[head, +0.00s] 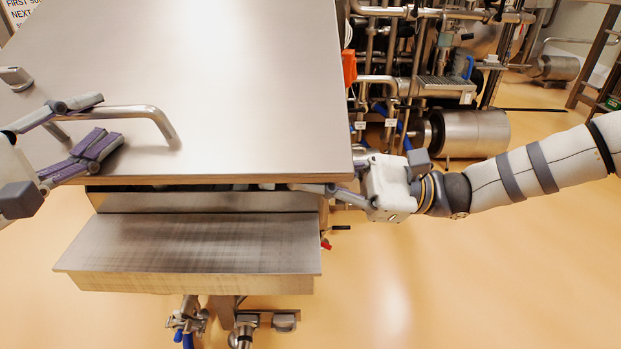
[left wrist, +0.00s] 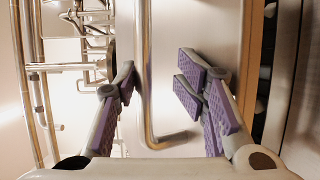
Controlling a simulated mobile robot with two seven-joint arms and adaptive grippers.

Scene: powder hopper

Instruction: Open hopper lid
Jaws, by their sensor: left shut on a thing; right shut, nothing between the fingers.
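The hopper lid (head: 235,85) is a broad steel panel in the head view. A gap shows between its front edge and the hopper body (head: 200,202), so it looks raised at the front. Its bent bar handle (head: 135,111) is on the left part and also shows in the left wrist view (left wrist: 147,80).
A steel shelf (head: 200,245) juts out in front below the lid. Pipework (head: 395,60) and a steel cylinder (head: 470,132) stand behind on the right. A second handle (head: 15,78) shows at the far left. The floor at front right is clear.

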